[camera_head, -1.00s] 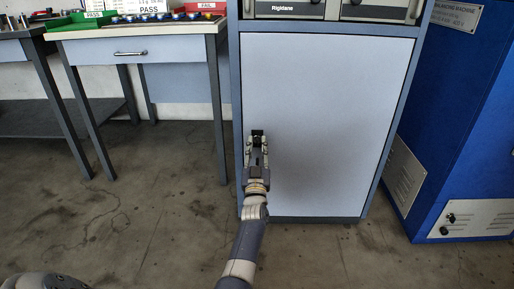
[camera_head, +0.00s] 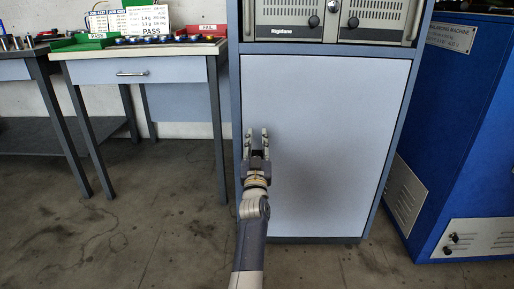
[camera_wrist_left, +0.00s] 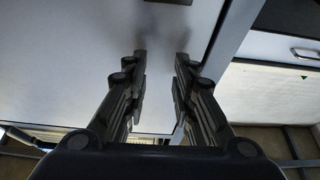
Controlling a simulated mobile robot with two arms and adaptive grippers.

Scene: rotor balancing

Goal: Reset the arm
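My left gripper (camera_head: 257,136) is in front of the plain pale door of the grey-blue cabinet (camera_head: 325,150), near its left edge. Its two fingers stand apart with nothing between them. The left wrist view also shows the open gripper (camera_wrist_left: 160,62), with its black fingers and an empty gap against the pale panel. I cannot tell the exact distance from the fingers to the panel. My left arm comes up from the bottom of the head view. My right gripper is not in view.
A table (camera_head: 140,70) with a drawer stands left of the cabinet, bearing a green tray (camera_head: 84,42), a red tray (camera_head: 208,31) and a row of small parts. A blue balancing machine (camera_head: 455,150) stands on the right. Open floor (camera_head: 150,240) lies at the front left.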

